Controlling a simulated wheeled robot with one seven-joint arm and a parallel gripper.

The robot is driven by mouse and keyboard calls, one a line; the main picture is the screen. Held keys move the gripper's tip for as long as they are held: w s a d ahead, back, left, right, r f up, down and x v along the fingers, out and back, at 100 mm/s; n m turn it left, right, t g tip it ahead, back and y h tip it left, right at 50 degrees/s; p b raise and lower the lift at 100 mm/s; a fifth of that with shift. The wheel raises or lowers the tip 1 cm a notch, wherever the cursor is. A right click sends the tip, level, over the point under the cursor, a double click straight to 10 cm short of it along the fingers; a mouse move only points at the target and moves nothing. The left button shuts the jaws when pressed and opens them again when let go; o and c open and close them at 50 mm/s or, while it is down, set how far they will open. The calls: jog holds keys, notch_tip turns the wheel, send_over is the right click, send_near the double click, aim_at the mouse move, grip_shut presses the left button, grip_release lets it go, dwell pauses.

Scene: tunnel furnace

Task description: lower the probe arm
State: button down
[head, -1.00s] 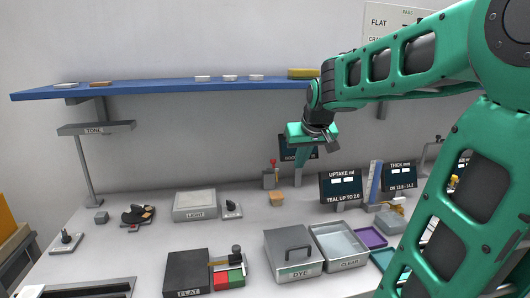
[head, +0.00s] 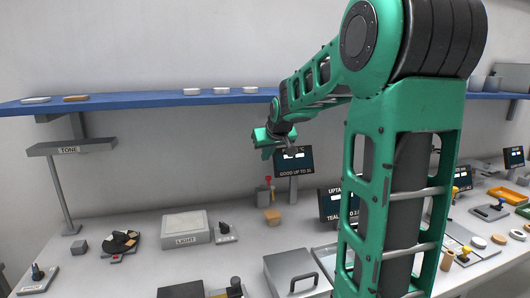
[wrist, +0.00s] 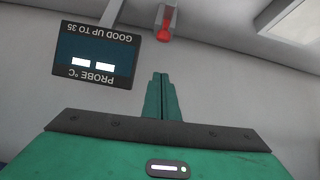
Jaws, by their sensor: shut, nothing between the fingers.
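A small grey post (head: 262,196) with a red knob (head: 268,181) stands at the back of the bench, beside a dark screen (head: 294,161) reading "GOOD UP TO 35". In the wrist view the screen (wrist: 97,54) appears upside down and reads "PROBE °C"; the red knob (wrist: 164,32) is near the top. My green gripper (head: 267,153) is raised above and behind that post, apart from it. Its fingers (wrist: 162,97) are together and empty, and the knob lies beyond their tips in the wrist view. I cannot tell which part is the probe arm.
A tan block (head: 272,215) sits just in front of the post. A LIGHT box (head: 185,229) is to the left, with a small lever switch (head: 223,232) beside it. A lidded grey tray (head: 296,275) is in front. The blue shelf (head: 150,103) runs above.

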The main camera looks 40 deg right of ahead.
aim_at(267, 187)
jog(key=f, duration=0.4)
jog(key=shift+w+d+f, duration=0.1)
jog(key=shift+w+d, duration=0.1)
jog(key=shift+s+f, duration=0.1)
jog(key=shift+f, duration=0.25)
jog(key=shift+s+a+f, duration=0.1)
jog(key=shift+s+f, duration=0.15)
jog(key=shift+f, duration=0.05)
